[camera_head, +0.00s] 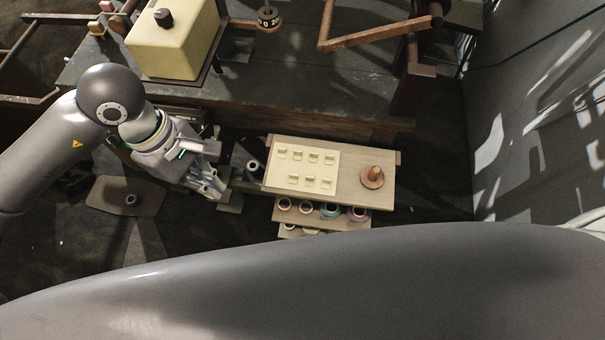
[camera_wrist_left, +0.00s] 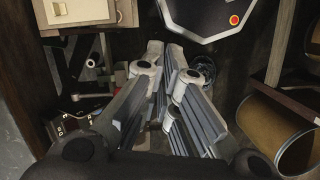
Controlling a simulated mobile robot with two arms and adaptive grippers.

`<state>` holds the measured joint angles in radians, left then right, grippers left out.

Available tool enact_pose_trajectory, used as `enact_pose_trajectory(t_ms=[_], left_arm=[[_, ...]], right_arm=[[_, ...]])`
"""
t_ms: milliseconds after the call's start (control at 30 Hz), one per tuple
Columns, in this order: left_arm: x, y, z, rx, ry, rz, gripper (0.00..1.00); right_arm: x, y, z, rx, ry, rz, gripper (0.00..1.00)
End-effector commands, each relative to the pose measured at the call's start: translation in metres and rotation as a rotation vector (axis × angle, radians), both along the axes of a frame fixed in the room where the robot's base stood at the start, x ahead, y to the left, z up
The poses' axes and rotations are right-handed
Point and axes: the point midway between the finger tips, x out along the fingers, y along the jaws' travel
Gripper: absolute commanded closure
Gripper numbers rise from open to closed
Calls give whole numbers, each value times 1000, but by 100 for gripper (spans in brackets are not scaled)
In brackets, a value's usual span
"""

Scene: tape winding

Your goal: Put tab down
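Several small pale tabs (camera_head: 312,156) stand in two rows on a cream board (camera_head: 328,180) on a wooden shelf. The upper row is longer than the lower one, which has a bare spot at its left end. My left gripper (camera_head: 217,190) is to the left of the board, apart from it, pointing down and right. In the left wrist view its fingers (camera_wrist_left: 166,52) are close together at the tips, with a narrow dark gap. I cannot make out a tab between them. My right gripper is not in view.
A wooden peg on a round base (camera_head: 373,177) stands right of the board. Tape rolls (camera_head: 330,210) sit on the lower shelf. A dark workbench (camera_head: 300,85) with a yellow box (camera_head: 175,40) lies behind. In the left wrist view, a brown cylinder (camera_wrist_left: 270,125) is at right.

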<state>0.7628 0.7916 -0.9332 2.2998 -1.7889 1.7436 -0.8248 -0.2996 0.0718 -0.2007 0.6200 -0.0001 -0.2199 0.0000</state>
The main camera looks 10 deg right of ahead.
Motion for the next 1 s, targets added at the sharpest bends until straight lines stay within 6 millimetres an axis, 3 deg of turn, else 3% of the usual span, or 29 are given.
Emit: enact_pose_trajectory(t_ms=[33,100,367,767,1000], left_arm=[[-4,-4,-15,-2,1,56,100],[-7,-7,-21,0,0,128,100],[-5,-19,-31,1,1,246,100],[49,-82,-66,4,4,247,100],[70,-106,-108,5,3,247,100]], right_arm=[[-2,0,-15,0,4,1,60],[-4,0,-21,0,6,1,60],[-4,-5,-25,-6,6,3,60],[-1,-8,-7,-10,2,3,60],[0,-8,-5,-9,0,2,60]])
